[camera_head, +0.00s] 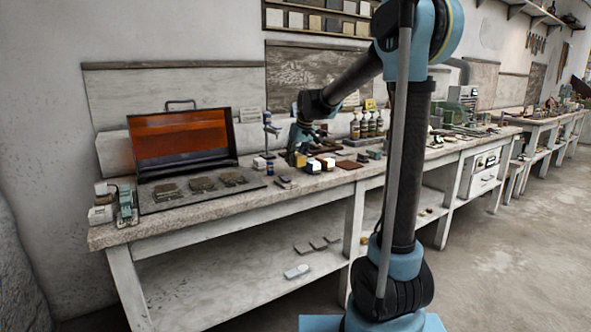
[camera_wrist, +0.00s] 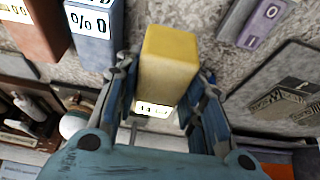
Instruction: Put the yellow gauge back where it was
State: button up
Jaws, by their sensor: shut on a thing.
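The yellow gauge (camera_wrist: 168,62) is a small box-shaped block between the two fingers of my gripper (camera_wrist: 165,88) in the wrist view. The fingers are shut on its sides. A pale display with dark digits shows at its lower end, partly hidden by the gripper. In the head view my gripper (camera_head: 297,152) is low over the workbench, and the gauge (camera_head: 301,160) shows small at its tip. I cannot tell whether the gauge touches the bench top.
A blue gauge (camera_wrist: 95,30) and a reddish-brown gauge (camera_wrist: 37,28) stand close by at left in the wrist view. A purple-grey block (camera_wrist: 255,24) and a flat grey plate (camera_wrist: 285,90) lie at right. An orange-lined open case (camera_head: 180,138) stands on the workbench (camera_head: 215,205).

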aim_at(296, 167)
jog(key=shift+f, duration=2.05)
jog(key=shift+f, duration=0.1)
jog(key=o, duration=0.7)
